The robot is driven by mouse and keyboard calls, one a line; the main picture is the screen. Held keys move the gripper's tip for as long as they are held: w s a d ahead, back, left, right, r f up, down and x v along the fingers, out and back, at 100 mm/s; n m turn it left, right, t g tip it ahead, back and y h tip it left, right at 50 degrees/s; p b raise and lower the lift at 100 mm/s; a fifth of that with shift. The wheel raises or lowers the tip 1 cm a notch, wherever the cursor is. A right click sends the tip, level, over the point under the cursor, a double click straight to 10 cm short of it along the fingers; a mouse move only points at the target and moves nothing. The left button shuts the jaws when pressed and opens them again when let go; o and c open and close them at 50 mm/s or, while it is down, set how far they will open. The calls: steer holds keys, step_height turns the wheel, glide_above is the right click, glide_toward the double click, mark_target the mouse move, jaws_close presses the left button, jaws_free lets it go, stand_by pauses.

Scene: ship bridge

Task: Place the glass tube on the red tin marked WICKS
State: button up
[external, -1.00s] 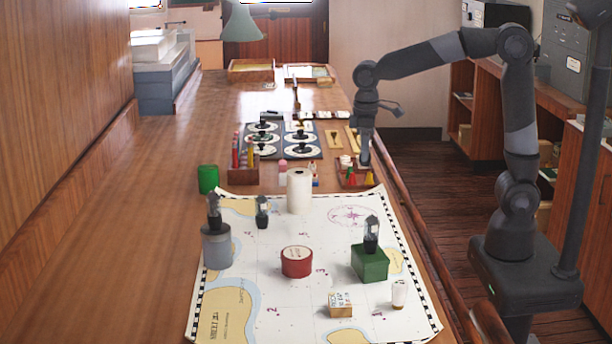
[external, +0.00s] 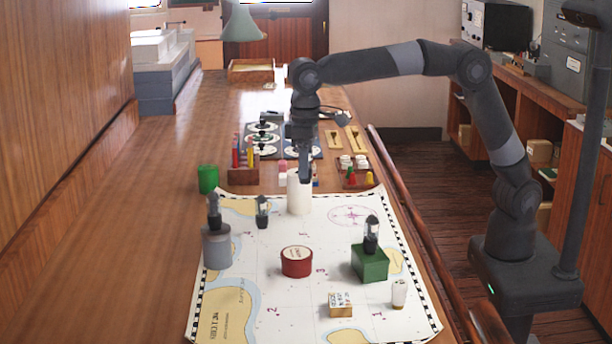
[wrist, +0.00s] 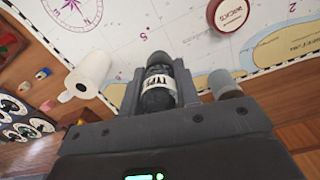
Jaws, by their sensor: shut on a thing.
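In the wrist view, the glass tube (wrist: 157,84) is between my fingertips, a dark, rounded piece with a white band lettered "TYP…".
A white roll (external: 298,198) stands just below my gripper. A small dark lamp-like piece (external: 262,213) stands on the chart (external: 300,320). Similar pieces top the grey tin (external: 217,250) and green tin (external: 370,265). A small box (external: 340,305) and white cylinder (external: 399,293) stand nearer.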

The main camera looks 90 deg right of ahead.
glide_above(296, 253)
step_height(296, 253, down, 7)
steer(key=shift+r, duration=0.1)
steer(key=shift+f, duration=2.05)
steer(key=shift+f, duration=0.1)
steer(key=o, duration=1)
steer(key=shift+c, duration=0.2)
